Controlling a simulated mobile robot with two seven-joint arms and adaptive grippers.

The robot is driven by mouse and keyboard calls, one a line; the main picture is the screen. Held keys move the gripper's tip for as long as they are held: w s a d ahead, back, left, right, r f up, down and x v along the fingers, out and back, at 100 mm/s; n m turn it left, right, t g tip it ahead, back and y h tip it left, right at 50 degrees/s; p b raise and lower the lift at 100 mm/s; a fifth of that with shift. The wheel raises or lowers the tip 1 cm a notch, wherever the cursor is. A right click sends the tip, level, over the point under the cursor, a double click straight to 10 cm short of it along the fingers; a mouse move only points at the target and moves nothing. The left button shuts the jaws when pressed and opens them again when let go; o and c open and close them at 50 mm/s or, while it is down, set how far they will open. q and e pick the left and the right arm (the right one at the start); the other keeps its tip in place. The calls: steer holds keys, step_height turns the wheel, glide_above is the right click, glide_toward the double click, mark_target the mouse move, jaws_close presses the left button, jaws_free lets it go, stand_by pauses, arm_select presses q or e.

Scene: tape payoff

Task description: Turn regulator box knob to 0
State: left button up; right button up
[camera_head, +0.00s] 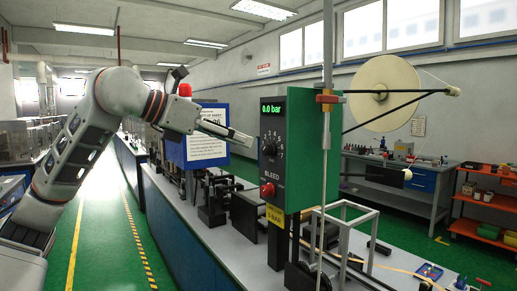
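The regulator box (305,150) is green with a dark front panel, mounted on a post right of centre. Its green display (271,109) reads 0.0 bar. Below it is the black knob (269,149) with a numbered dial; the direction of its pointer is too small to tell. A red button (267,190) sits under the word BLEED. My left gripper (248,141) reaches in from the left, its fingertips just left of the knob; I cannot tell whether they touch it. The fingers show edge-on, so their opening is unclear. My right gripper is not in view.
A blue-framed instruction sheet (207,146) stands behind my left gripper. A long bench (197,232) carries dark fixtures and a metal frame. A cream tape reel (384,93) stands right of the box. An orange shelf (486,200) is at the far right. The green aisle at left is clear.

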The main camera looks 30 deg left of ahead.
mark_target(263, 150)
arm_select(q)
steer(key=x, duration=0.7)
steer(key=shift+w+d+f+p, duration=0.15)
steer(key=shift+d+p, duration=0.05)
steer(key=shift+p, duration=0.2)
jaws_close()
